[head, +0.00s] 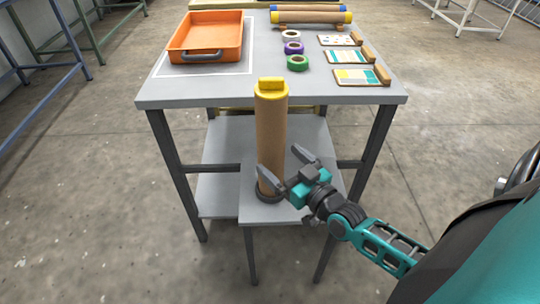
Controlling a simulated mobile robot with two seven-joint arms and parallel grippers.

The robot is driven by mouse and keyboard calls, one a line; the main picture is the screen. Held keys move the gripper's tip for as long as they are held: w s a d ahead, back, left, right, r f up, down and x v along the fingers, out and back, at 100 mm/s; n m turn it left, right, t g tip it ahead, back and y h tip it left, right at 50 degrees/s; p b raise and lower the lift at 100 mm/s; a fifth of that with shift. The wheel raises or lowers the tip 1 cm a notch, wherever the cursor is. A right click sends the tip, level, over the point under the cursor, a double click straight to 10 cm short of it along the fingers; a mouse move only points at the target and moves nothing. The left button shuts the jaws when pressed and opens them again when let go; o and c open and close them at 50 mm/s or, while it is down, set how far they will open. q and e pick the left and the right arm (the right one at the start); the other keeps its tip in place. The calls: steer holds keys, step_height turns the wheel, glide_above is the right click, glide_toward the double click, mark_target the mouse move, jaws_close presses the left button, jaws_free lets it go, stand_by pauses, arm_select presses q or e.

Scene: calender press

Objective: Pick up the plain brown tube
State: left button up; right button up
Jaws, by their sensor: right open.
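A plain brown tube (271,135) with a yellow cap on top stands upright in a dark round base on a low grey stand in front of the table. My right gripper (283,165) is open at the right side of the tube's lower part. One finger overlaps the tube's lower edge in the picture, and the other finger points up to the right of it. I cannot tell whether the gripper touches the tube. My left gripper is not in view.
The grey table (210,90) behind holds an orange tray (206,30), several tape rolls (297,62), sample boards (357,77) and lying tubes with blue and yellow ends (310,17). A lower shelf (215,190) is beneath.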

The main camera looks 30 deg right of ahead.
mark_target(267, 144)
steer(key=w+b, duration=0.1)
steer(key=w, duration=0.6)
steer(key=shift+b, duration=0.3)
steer(key=c, duration=1.1)
steer(key=shift+r, duration=0.1)
steer(key=shift+c, duration=0.2)
steer(key=shift+r, duration=0.15)
